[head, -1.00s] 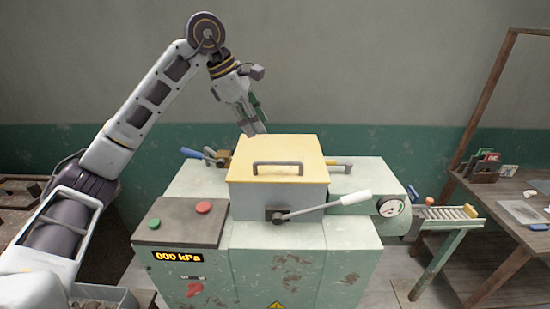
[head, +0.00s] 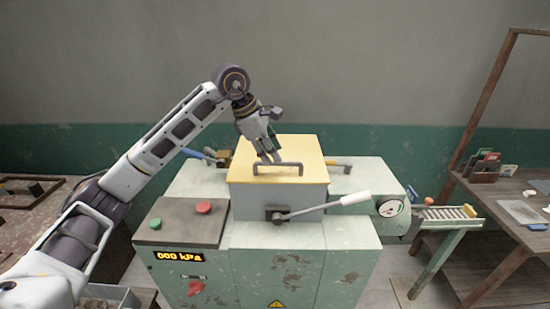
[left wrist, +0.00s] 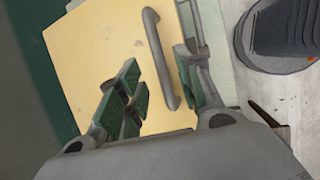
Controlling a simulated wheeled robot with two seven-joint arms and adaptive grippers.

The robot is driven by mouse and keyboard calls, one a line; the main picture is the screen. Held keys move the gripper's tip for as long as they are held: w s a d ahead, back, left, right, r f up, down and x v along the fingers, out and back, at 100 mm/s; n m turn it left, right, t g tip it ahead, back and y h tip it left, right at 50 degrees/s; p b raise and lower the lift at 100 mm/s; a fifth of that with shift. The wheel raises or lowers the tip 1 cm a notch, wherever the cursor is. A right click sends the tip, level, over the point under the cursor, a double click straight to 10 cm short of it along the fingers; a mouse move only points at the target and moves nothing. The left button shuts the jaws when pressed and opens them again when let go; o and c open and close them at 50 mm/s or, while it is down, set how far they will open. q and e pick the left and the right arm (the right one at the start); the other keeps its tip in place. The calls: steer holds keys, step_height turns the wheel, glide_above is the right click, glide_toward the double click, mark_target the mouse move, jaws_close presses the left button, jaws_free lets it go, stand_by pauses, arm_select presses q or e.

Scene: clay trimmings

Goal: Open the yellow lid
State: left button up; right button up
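The yellow lid (head: 245,147) lies flat and closed on a grey box (head: 250,203) on the green machine. A dark grey bar handle (head: 285,165) stands on top of the lid. My left gripper (head: 269,159) is over the lid, its fingertips close above the handle's left part. In the left wrist view, the lid (left wrist: 85,45) fills the middle and the handle (left wrist: 158,55) appears between the open green-padded fingers (left wrist: 160,68). I cannot tell whether either finger touches the handle. The gripper holds nothing. My right gripper is not in view.
A white-tipped lever (head: 352,198) sticks out at the front of the box. A control panel (head: 180,222) with green and red buttons is front left. A roller chute (head: 448,213) and a wooden table (head: 500,192) are at the right.

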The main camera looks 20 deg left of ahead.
arm_select(q)
steer(key=shift+x, duration=1.75)
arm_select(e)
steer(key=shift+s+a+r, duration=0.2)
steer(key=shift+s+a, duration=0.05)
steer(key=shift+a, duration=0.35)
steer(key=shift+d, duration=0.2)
arm_select(q)
steer(key=shift+c, duration=0.3)
jaws_close()
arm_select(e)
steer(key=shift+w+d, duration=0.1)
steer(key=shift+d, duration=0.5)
